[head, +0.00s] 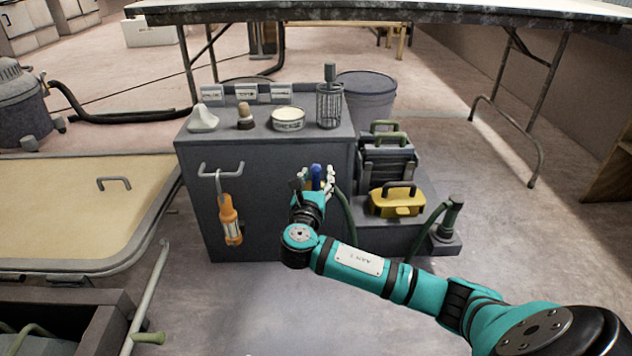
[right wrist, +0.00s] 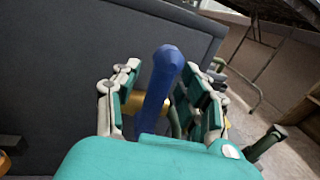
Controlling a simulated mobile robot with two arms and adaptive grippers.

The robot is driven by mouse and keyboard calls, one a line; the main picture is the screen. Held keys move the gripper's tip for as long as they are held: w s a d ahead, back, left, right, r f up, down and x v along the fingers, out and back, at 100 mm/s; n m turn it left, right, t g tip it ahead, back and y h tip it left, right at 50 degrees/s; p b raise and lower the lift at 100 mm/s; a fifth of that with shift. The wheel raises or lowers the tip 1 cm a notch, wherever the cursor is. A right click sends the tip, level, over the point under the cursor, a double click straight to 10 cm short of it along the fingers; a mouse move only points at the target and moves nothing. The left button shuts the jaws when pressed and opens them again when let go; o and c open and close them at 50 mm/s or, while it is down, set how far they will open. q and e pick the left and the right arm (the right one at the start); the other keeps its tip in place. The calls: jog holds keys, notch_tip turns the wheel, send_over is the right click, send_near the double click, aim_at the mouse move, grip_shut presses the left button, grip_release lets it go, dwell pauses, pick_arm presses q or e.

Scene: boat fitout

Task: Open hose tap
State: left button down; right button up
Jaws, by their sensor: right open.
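The hose tap shows in the right wrist view as a blue lever (right wrist: 160,82) over a brass body (right wrist: 133,104), at the face of the grey cabinet (head: 270,235). In the head view the blue lever (head: 316,173) shows just beyond my gripper. My right gripper (head: 314,184) is open, with its fingers on either side of the lever. I cannot tell whether a finger touches it. The lower part of the tap is hidden behind the gripper. A green hose (head: 346,215) hangs to the right of the gripper. My left gripper is out of view.
An orange work lamp (head: 231,222) hangs from a hook on the cabinet front, left of the gripper. A yellow case (head: 397,202) is at the right. The floor in front is clear.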

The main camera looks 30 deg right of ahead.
grip_shut()
jog(key=shift+a+f, duration=0.1)
dwell(0.6)
